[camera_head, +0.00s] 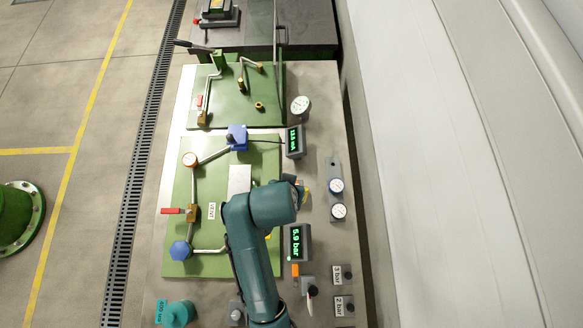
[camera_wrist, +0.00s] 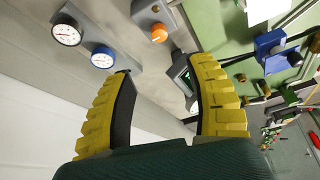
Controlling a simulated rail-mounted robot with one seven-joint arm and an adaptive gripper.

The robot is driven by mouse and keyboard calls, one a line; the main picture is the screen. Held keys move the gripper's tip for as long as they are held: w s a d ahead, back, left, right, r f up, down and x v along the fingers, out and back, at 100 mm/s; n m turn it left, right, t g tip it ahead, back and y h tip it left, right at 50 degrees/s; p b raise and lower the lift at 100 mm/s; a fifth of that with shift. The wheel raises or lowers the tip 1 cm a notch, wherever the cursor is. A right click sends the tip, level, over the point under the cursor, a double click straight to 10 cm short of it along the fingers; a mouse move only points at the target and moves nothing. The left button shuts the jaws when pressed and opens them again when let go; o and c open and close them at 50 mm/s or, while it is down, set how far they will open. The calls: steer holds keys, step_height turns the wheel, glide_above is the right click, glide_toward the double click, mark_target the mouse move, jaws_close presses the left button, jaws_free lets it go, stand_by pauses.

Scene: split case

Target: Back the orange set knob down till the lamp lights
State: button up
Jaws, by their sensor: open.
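In the wrist view an orange knob (camera_wrist: 158,34) sits on a grey block (camera_wrist: 150,14), beyond and between my fingertips. My gripper (camera_wrist: 163,64) is open and empty, its yellow ribbed fingers apart from the knob. In the head view only a bit of yellow at my gripper (camera_head: 304,186) shows past my teal arm, and I cannot make out the knob there. A dark display (camera_head: 296,243) reads 5.9 bar in green, with a small orange piece (camera_head: 295,270) below it. I cannot tell which lamp is meant or whether it is lit.
Two round gauges stand right of my gripper, an upper one (camera_head: 337,186) and a lower one (camera_head: 340,211). A second display (camera_head: 293,140) and a blue device (camera_head: 237,138) lie farther back. Green panels (camera_head: 180,250) with pipes and valves fill the left side of the bench.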

steer(key=b+x, duration=0.1)
steer(key=x, duration=1.3)
steer(key=shift+w+f+b, duration=0.1)
steer(key=shift+f+b, duration=0.25)
jaws_close()
